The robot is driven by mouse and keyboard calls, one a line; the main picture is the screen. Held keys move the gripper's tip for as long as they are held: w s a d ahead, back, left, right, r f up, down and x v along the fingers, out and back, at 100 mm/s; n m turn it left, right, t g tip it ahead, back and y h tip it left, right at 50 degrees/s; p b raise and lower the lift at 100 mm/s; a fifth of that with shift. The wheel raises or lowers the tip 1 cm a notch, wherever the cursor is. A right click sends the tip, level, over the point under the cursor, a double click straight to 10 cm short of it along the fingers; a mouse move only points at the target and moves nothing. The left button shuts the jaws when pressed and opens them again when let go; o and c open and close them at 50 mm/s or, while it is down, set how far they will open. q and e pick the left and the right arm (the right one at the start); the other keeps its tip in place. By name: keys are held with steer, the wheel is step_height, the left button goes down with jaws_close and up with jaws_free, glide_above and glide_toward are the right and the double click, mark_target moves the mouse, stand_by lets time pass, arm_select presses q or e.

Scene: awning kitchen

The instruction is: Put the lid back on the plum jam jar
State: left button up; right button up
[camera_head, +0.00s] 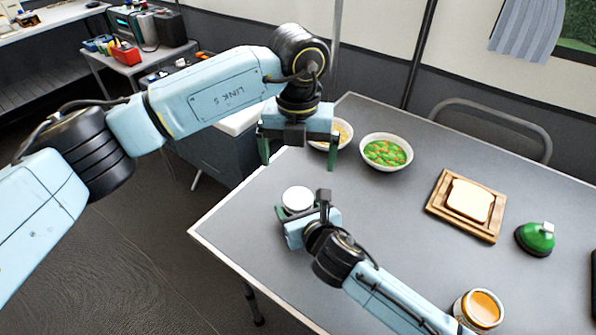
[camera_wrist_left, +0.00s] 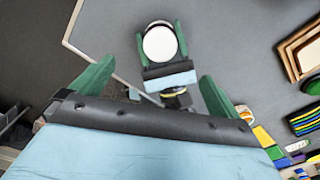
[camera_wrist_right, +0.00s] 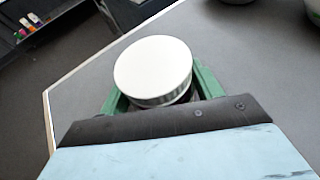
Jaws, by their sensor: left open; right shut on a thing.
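A round white lid (camera_head: 297,199) with a ribbed edge sits between the fingers of my right gripper (camera_head: 301,208), near the table's left edge. In the right wrist view the lid (camera_wrist_right: 153,68) looks level, with a little of something dark under its near edge. The plum jam jar's body is mostly hidden there, so I cannot tell how the lid is seated. My right gripper is shut on what appears to be the jar below the lid. My left gripper (camera_head: 300,165) is open and empty, above and behind the lid; the left wrist view shows the lid (camera_wrist_left: 160,44) beyond its fingers.
An open jar with orange contents (camera_head: 482,308) stands at the front right. A vegetable bowl (camera_head: 386,152), a second bowl (camera_head: 343,133) partly behind my left gripper, bread on a wooden board (camera_head: 436,206) and a green domed object (camera_head: 536,238) are on the table. The table's middle (camera_head: 400,225) is clear.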

arm_select(q)
step_height(320, 180, up, 6)
stand_by(0.4)
arm_select(e)
steer(key=o, duration=2)
steer(key=shift+c, duration=0.2)
steer(key=p+v, duration=0.4)
steer(key=v, duration=0.8)
steer(key=shift+s+d+r, duration=0.1)
steer(key=shift+s+r, duration=0.05)
steer(key=shift+s, duration=0.05)
arm_select(q)
steer(key=shift+r, duration=2.15)
arm_select(e)
steer(key=shift+s+d+r, duration=0.15)
steer(key=shift+s+d, duration=0.05)
steer(key=shift+s, duration=0.2)
